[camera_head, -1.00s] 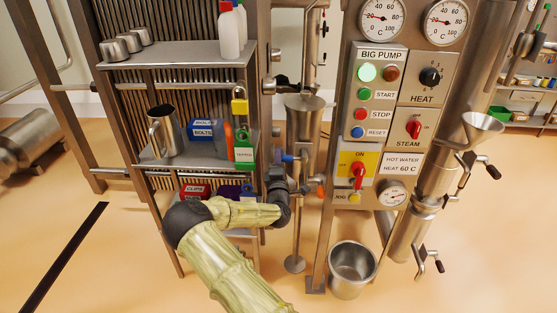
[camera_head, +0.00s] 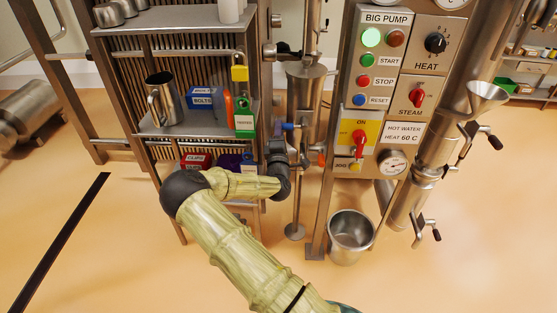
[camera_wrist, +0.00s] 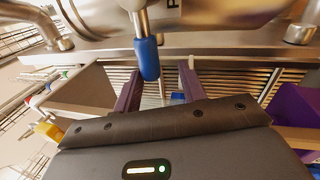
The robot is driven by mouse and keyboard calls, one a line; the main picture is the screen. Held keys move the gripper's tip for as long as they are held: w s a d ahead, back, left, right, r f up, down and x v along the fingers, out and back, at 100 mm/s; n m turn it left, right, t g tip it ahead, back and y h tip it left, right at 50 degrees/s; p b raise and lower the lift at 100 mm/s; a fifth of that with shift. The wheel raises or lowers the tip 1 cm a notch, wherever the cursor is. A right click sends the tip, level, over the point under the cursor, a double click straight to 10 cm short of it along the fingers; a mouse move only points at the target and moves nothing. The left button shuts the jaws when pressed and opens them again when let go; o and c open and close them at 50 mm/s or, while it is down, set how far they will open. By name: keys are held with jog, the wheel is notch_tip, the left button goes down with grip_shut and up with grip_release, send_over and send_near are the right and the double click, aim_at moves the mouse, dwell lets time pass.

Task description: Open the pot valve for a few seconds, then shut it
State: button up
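A blue-tipped lever (camera_wrist: 148,58) also hangs down from a steel stem in the wrist view. My gripper (camera_wrist: 160,78) is open, its two purple fingers spread either side of the lever's lower end in that picture. I see no finger touching it, and cannot tell how deep it sits between them. In the head view, my dark wrist (camera_head: 279,175) is just below the lever, and the fingers are hard to make out.
An orange handle (camera_head: 321,159) is close to the right of my wrist. The control panel (camera_head: 372,85) stands right of the vessel. A steel bucket (camera_head: 350,232) is on the floor below.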

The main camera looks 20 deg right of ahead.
jog(key=v, duration=1.6)
jog(key=shift+d, duration=0.15)
jog(key=s+d+f+m+g+y, duration=0.1)
jog(key=s+f+m+g, duration=0.2)
jog(key=m+g, duration=0.35)
jog(key=s+f+m+g+y, duration=0.1)
jog(key=s+f+m+g, duration=0.3)
jog(key=m, duration=0.3)
jog(key=s+a+r+m+g+y, duration=0.2)
jog(key=s+a+r+g+y, duration=0.4)
jog(key=s+r, duration=0.65)
jog(key=w+a+p+v, duration=0.1)
jog(key=w+p+v, duration=0.1)
jog(key=p+v, duration=1)
jog(key=w+a+r+p+v, duration=0.1)
jog(key=w+p+v, duration=0.1)
jog(key=p+v, duration=1.1)
jog(key=shift+w+a+r+h+p, duration=0.2)
jog(key=shift+w+a+h+p, duration=0.1)
jog(key=shift+w+p, duration=0.15)
